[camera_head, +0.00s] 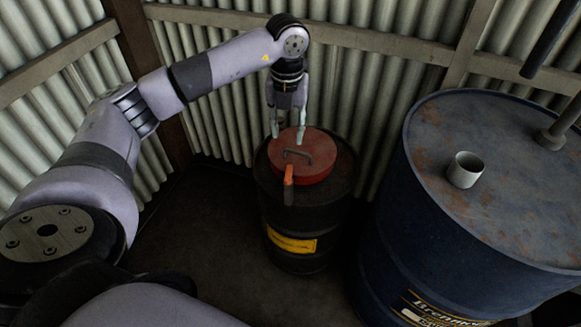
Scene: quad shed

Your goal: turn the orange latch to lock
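The orange latch (288,175) is a small upright-looking tab at the front edge of a round red lid (318,165). The lid has a dark handle (298,155) and sits on top of a small black drum (290,222) with a yellow label. My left gripper (287,136) points down over the far part of the lid, behind the handle and the latch. Its two fingers are apart with nothing seen between them. I cannot tell whether the fingertips touch the lid. The latch is clear of the fingers. My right gripper is not in view.
A large blue drum (400,235) with a rusty top stands close on the right, with a metal cup (465,169) on it and a dark pipe (555,135). Corrugated walls (220,100) with wooden rails stand close behind the black drum. Dark floor (210,230) is free to its left.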

